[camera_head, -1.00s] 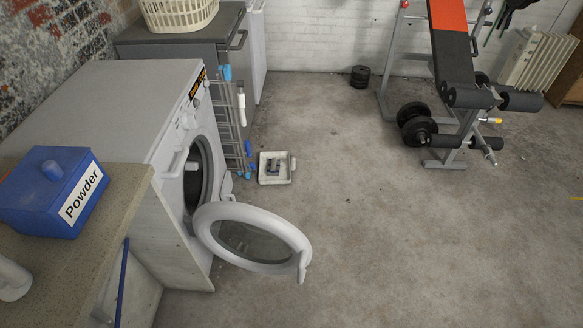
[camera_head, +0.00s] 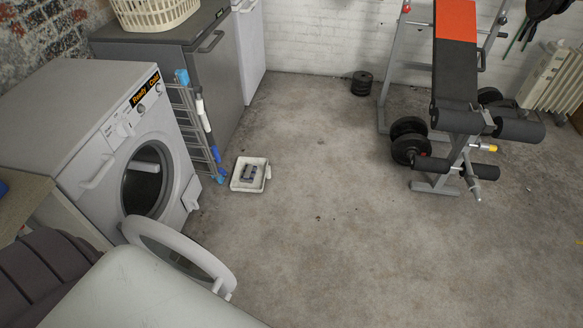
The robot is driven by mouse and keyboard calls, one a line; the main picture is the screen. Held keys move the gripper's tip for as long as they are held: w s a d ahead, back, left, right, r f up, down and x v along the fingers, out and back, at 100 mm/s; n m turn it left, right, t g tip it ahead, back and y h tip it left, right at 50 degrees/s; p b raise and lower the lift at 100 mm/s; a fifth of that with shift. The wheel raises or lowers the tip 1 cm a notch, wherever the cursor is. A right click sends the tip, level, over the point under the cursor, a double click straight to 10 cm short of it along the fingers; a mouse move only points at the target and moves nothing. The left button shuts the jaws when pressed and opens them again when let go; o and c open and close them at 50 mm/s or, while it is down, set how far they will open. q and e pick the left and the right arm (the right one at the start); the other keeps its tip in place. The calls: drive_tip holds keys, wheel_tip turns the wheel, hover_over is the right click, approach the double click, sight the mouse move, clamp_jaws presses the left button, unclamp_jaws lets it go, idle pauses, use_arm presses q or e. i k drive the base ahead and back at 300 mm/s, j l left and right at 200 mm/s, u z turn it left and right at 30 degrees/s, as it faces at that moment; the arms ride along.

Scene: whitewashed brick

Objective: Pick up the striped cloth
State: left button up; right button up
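I cannot make out the striped cloth in the head view. The white washing machine (camera_head: 75,105) stands at the left with its round door (camera_head: 185,250) swung open toward the front. Inside its dark drum opening (camera_head: 140,195) a pale shape shows, and I cannot tell what it is. Neither of my grippers is in view. Parts that look like my own arm, one pale and rounded and one dark and ribbed, cover the lower left and hide part of the door and floor.
A folded rack (camera_head: 195,130) leans beside the washer, with a white tray (camera_head: 262,185) on the floor near it. A cream basket (camera_head: 155,12) sits on a grey cabinet (camera_head: 225,70). A weight bench (camera_head: 455,85) stands at the right. The middle floor is clear.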

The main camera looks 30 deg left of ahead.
sight(249, 172)
drive_tip(key=i+l+u, duration=0.1)
drive_tip(key=i, duration=0.4)
drive_tip(key=i+l+u, duration=0.15)
drive_tip(key=i+l, duration=0.2)
drive_tip(key=i, duration=0.15)
